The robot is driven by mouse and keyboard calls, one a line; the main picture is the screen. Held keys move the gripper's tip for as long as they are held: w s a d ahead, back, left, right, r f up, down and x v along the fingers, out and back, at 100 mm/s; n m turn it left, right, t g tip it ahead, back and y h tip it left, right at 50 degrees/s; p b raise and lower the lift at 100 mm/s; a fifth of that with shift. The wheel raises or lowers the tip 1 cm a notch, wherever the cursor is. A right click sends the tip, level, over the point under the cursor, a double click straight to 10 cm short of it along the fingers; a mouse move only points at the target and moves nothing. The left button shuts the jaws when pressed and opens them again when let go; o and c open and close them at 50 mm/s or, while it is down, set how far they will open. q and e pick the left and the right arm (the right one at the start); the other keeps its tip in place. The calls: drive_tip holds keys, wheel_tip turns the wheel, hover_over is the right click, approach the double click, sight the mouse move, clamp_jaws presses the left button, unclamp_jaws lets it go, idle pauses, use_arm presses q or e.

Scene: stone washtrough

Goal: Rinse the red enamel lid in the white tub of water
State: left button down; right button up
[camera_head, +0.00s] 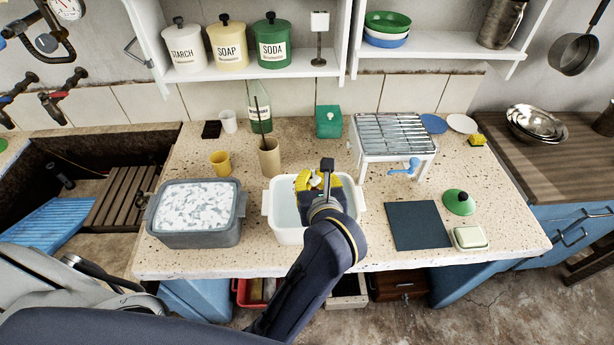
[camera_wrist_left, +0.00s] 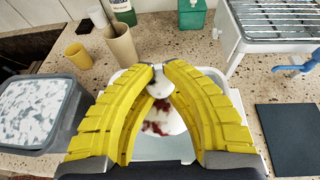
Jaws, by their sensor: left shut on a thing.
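My left gripper (camera_head: 311,180) has yellow fingers and is over the white tub of water (camera_head: 269,205). In the left wrist view the fingertips of this gripper (camera_wrist_left: 158,68) are shut on a pale knob. Below the knob is the round lid (camera_wrist_left: 158,122), mostly white with dark red patches, as if suds cover its red. It lies within the outline of the tub (camera_wrist_left: 120,82); I cannot tell how deep it is in the water. In the head view my gripper hides the lid. My right gripper is not in view.
A grey basin of white suds (camera_head: 195,238) stands left of the tub. A beige cup (camera_head: 269,158) and a yellow cup (camera_head: 220,164) stand behind. A wire rack (camera_head: 392,133), dark mat (camera_head: 418,226), green lid (camera_head: 459,202) and soap dish (camera_head: 470,238) are to the right.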

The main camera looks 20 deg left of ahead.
use_arm(q)
drive_tip(key=shift+f, duration=4.45)
drive_tip(key=shift+r, duration=0.1)
drive_tip(key=shift+r, duration=3.35)
drive_tip(key=shift+r, duration=2.05)
drive_tip(key=shift+w+r, duration=0.15)
